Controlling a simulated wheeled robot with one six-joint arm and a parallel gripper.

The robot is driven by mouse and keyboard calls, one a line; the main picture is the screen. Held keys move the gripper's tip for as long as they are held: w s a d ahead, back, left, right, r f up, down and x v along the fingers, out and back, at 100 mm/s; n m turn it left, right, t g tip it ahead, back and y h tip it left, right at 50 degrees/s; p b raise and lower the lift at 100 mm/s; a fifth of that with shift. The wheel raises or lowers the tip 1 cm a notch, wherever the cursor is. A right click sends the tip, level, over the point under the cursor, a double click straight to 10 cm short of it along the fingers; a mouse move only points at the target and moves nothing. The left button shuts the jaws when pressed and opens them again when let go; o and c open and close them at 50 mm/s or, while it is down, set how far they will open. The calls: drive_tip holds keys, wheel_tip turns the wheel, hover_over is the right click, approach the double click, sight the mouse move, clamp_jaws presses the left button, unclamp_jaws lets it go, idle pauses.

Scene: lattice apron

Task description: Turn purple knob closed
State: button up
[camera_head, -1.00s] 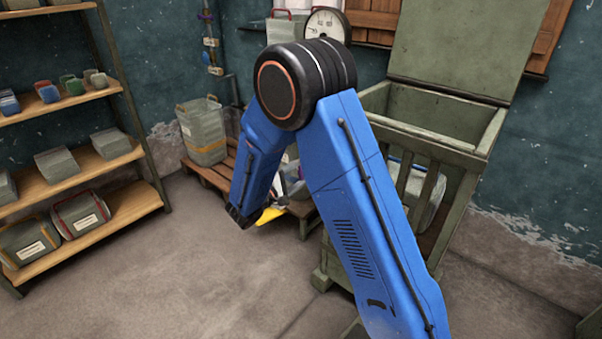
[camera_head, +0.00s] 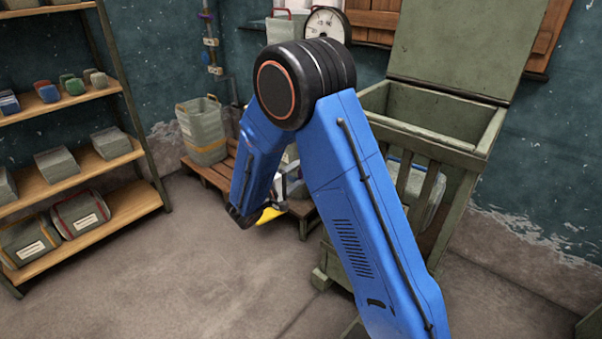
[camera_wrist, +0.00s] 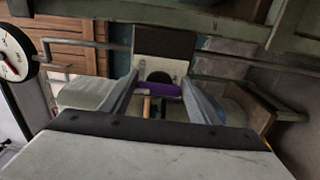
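A small purple knob (camera_head: 205,15) sits high on the vertical pipe on the back wall in the head view, left of the dial scale. My arm's end hangs low in front of the pallets, well apart from this knob. My gripper (camera_wrist: 160,88) shows in the wrist view with its two grey fingers apart. A purple piece (camera_wrist: 166,90) with a dark round shape behind it shows between the fingers. I cannot tell whether it is touched or simply lies beyond them.
A blue knob (camera_head: 206,57) sits lower on the same pipe. The dial scale (camera_head: 326,25) also shows in the wrist view (camera_wrist: 14,52). A wooden shelf (camera_head: 125,205) stands left, a green open crate (camera_head: 440,150) right. The floor between is clear.

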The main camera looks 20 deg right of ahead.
drive_tip(key=shift+o, duration=1.2)
drive_tip(key=v, duration=1.7)
drive_tip(key=shift+a, duration=0.25)
drive_tip(key=shift+s, duration=0.15)
drive_tip(key=shift+d, duration=0.1)
